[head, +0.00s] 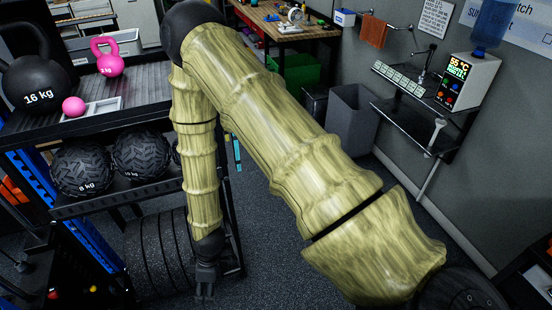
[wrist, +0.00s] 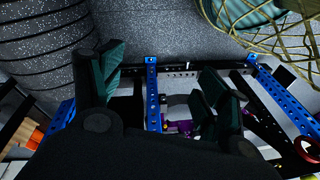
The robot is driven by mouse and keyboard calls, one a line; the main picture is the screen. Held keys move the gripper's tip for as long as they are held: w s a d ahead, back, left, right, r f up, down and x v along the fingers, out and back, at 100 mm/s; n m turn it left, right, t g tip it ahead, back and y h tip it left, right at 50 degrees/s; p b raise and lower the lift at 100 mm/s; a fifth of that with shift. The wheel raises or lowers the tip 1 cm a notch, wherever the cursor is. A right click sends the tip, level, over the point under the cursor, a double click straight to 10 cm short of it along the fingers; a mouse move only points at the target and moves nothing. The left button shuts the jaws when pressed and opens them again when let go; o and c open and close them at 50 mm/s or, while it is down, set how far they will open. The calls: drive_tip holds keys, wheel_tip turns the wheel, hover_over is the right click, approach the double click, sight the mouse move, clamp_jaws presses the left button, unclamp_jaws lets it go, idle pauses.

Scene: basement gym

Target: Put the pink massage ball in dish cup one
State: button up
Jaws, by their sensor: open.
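The pink massage ball (head: 73,106) rests at a shallow light grey tray (head: 106,105) on the rack's top shelf, at the left of the head view. My gripper (head: 205,288) hangs low, pointing down, below and to the right of the ball, beside the rack. In the wrist view my gripper (wrist: 162,92) has its dark green-padded fingers spread, with nothing held between them. The ball is not in the wrist view. A row of small pale cups or compartments (head: 402,81) sits on the wall shelf at the right; I cannot read which is one.
A black kettlebell (head: 38,85) and a pink kettlebell (head: 107,57) stand near the ball. Textured black balls (head: 82,168) fill the lower shelf (head: 110,199). Floor between rack and wall is mostly clear.

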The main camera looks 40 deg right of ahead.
drive_tip(key=s+d+f+m+h, duration=0.1)
drive_tip(key=s+d+m, duration=0.4)
drive_tip(key=s, duration=0.5)
drive_tip(key=s+d+f+m+h, duration=0.1)
drive_tip(key=s+d+f+m, duration=0.1)
drive_tip(key=s+d+m, duration=0.4)
drive_tip(key=s+d, duration=0.2)
drive_tip(key=s, duration=0.2)
drive_tip(key=shift+s+f+h, duration=0.25)
drive_tip(key=shift+h, duration=0.05)
drive_tip(key=shift+a+f, duration=0.1)
